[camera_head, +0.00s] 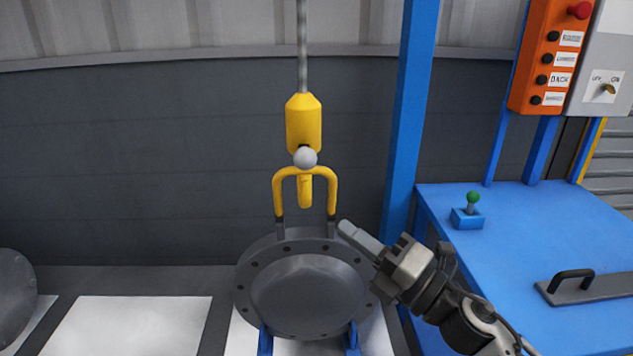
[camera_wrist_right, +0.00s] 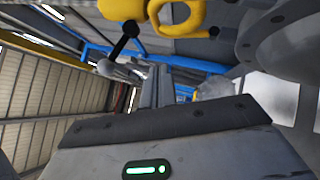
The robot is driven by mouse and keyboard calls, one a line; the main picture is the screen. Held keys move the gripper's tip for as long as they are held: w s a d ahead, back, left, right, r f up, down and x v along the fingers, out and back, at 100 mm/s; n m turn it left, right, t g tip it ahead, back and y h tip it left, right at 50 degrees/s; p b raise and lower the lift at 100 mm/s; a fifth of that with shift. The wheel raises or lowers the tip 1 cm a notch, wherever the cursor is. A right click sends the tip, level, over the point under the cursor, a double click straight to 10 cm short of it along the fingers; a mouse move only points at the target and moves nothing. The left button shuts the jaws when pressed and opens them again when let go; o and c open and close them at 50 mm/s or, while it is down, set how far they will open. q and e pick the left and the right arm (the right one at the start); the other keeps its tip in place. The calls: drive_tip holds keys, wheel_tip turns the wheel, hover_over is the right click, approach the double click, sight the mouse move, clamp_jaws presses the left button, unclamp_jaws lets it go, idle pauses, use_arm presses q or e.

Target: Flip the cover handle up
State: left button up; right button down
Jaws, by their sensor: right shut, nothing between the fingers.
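The round grey flanged cover (camera_head: 305,290) stands in the middle of the head view, with bolt holes around its rim. Its yellow U-shaped handle (camera_head: 332,188) stands upright above its top edge on two dark lugs. A yellow hoist block (camera_head: 303,118) hangs over it. A grey ball (camera_head: 305,158) sits below the block, and a yellow hook (camera_head: 305,192) hangs within the handle's outline; whether they touch is unclear. My right gripper (camera_head: 346,229) is shut and empty, its tips just right of the handle's right lug. Its fingers also show in the right wrist view (camera_wrist_right: 155,85).
A blue table (camera_head: 530,240) at right carries a green-knobbed joystick (camera_head: 472,205) and a plate with a black handle (camera_head: 572,280). A blue post (camera_head: 410,120) stands behind my right gripper. An orange control box (camera_head: 548,55) is at upper right. Blue supports (camera_head: 265,340) hold the cover.

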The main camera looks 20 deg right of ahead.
sight(304, 174)
drive_tip(key=p+x, duration=0.1)
drive_tip(key=x, duration=0.2)
drive_tip(key=d+p+x, duration=0.1)
drive_tip(key=x, duration=0.2)
drive_tip(key=w+p+x, duration=0.1)
drive_tip(key=x, duration=0.2)
drive_tip(key=shift+w+d+r, duration=0.15)
drive_tip(key=shift+d+r, duration=0.15)
drive_tip(key=shift+r, duration=0.1)
use_arm(q)
drive_tip(key=shift+a+r, duration=0.35)
drive_tip(key=shift+r, duration=0.25)
use_arm(e)
drive_tip(key=shift+w+d+r, duration=0.15)
drive_tip(key=shift+w, duration=0.4)
drive_tip(key=shift+w+d+r, duration=0.15)
drive_tip(key=shift+w+r, duration=0.2)
drive_tip(key=shift+w, duration=0.2)
use_arm(q)
drive_tip(key=shift+r, duration=0.15)
use_arm(e)
drive_tip(key=shift+f, duration=0.1)
